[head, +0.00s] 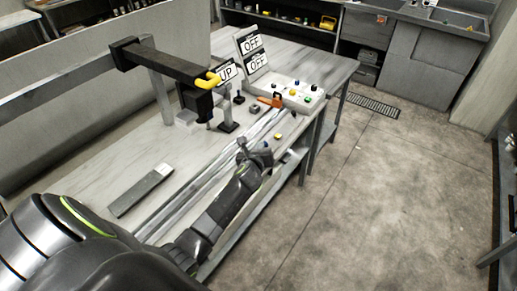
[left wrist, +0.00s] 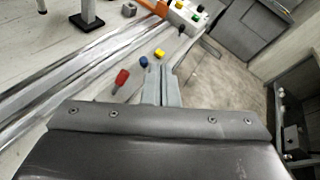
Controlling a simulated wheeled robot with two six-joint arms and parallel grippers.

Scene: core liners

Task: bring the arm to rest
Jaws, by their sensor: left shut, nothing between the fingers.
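My left arm reaches from the lower left over the right side of the workbench (head: 80,181). Its gripper (head: 242,147) is above the front part of the bench, near the long metal rails (head: 190,190). In the left wrist view the two fingers (left wrist: 161,76) are together with nothing between them. They appear close to a blue piece (left wrist: 144,61), a yellow piece (left wrist: 159,53) and a red piece (left wrist: 122,77); whether they touch any is unclear. My right gripper is not in view.
A grey bar (head: 142,189) lies on the left. The floor (head: 370,200) at right is clear.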

